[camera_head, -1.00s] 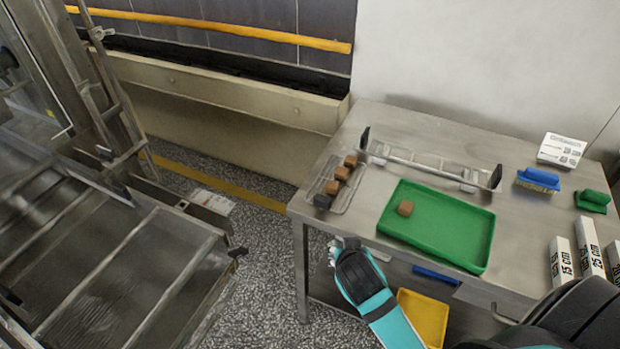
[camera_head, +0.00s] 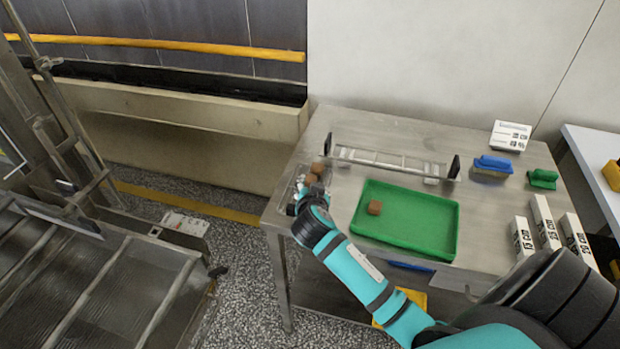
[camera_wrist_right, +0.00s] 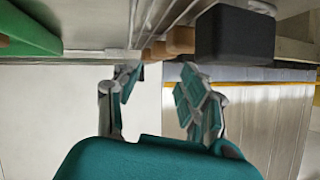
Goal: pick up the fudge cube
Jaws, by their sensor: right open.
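Brown cubes (camera_head: 317,168) sit in a small clear tray (camera_head: 290,184) at the table's left end, partly hidden by my right gripper (camera_head: 304,196). Another brown cube (camera_head: 375,208) lies in the green tray (camera_head: 440,240). I cannot tell which brown cube is the fudge cube. In the right wrist view, my open, empty gripper (camera_wrist_right: 158,82) points at the row, with a dark cube (camera_wrist_right: 235,36) close in front and to the right. Brown cubes (camera_wrist_right: 180,40) show beyond, partly hidden. My left gripper is not in view.
A clear rack with black ends (camera_head: 390,160) stands behind the green tray. A blue brush (camera_head: 493,164), a green brush (camera_head: 542,179), a white sign (camera_head: 510,135) and white length blocks (camera_head: 545,222) are to the right. A metal conveyor (camera_head: 90,285) stands left, across a floor gap.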

